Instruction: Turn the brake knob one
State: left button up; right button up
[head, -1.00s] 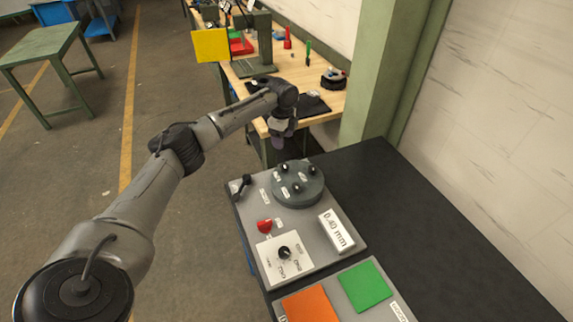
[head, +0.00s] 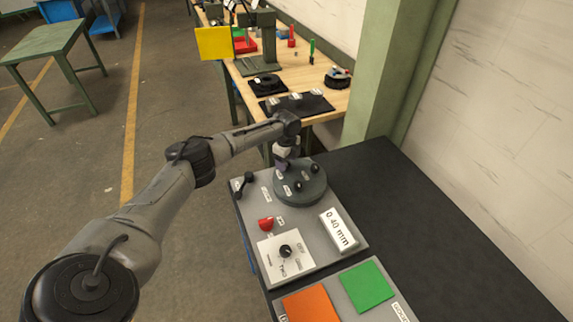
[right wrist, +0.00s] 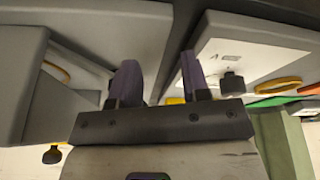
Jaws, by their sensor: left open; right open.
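A round dark-grey housing (head: 316,192) sits on the grey control panel (head: 312,256), with small black knobs and white labels too small to read. One knob (head: 298,186) shows at its front and another (head: 314,169) at its back right. My left gripper (head: 283,163) points down over the housing's back left and hides the knob there. I cannot see whether its fingers are around that knob or touching it. My right gripper (right wrist: 160,80) is open, with nothing visible between its purple fingers. A black knob (right wrist: 232,82) on a white plate shows right of them, apart.
The panel also has a black lever (head: 244,183), a red button (head: 265,224), a selector dial (head: 285,251) and a 0.40 mm display (head: 340,231). An orange pad (head: 310,305) and green pad (head: 366,285) lie in front. The black bench top (head: 420,225) to the right is clear.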

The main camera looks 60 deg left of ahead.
pick_arm(q)
jog(key=shift+f, duration=0.85)
jog(key=c, duration=0.9)
